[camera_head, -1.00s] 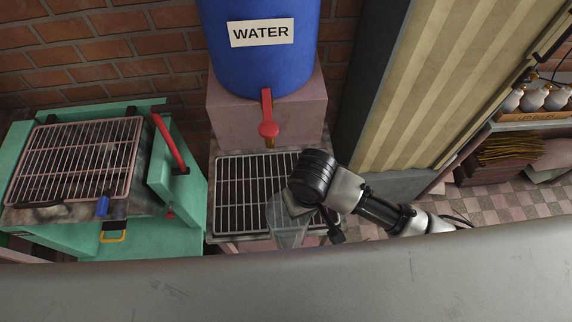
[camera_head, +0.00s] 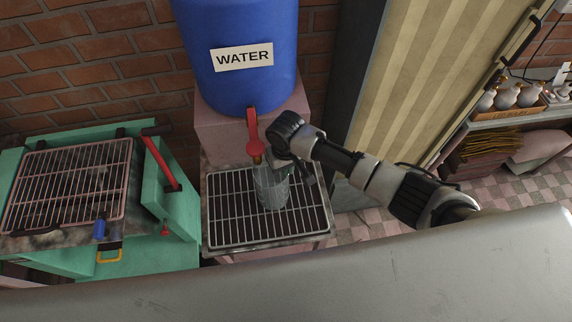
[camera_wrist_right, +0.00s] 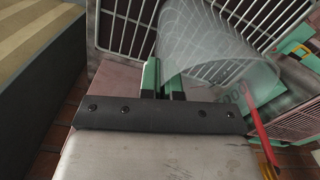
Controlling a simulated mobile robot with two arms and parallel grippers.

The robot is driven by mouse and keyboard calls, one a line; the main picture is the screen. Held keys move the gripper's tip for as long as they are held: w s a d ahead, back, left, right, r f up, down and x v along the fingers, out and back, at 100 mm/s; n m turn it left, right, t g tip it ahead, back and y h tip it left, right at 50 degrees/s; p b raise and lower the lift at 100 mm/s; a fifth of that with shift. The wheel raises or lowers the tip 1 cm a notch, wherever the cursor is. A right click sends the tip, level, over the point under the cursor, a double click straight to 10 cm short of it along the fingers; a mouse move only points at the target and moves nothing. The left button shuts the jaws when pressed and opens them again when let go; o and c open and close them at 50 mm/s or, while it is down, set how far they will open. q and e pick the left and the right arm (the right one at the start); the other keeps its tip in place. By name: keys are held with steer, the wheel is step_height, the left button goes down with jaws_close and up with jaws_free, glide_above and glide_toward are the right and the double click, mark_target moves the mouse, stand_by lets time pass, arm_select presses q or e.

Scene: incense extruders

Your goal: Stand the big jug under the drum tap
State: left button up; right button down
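The clear big jug (camera_head: 270,190) is upright at the rack under the drum, its mouth just below the brass spout of the red drum tap (camera_head: 253,132) in the head view. I cannot tell whether its base touches the rack. My right gripper (camera_head: 284,164) is at the jug's upper right side. In the right wrist view its fingers (camera_wrist_right: 163,82) are close together at the near side of the jug (camera_wrist_right: 205,45), shut on it; the exact grip point is unclear. My left gripper is not in view.
The blue water drum (camera_head: 240,85) stands on a pink block (camera_head: 222,130) behind the wire rack (camera_head: 228,225). A green stand with a grill (camera_head: 68,190) and red lever is at the left. A shelf with bottles (camera_head: 508,95) is at the right.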

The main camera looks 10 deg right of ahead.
steer(key=shift+f, duration=0.5)
steer(key=c, duration=1.4)
jaws_free()
steer(key=shift+o, duration=0.2)
step_height(320, 180, up, 11)
steer(key=b, duration=0.3)
steer(key=shift+r, duration=0.65)
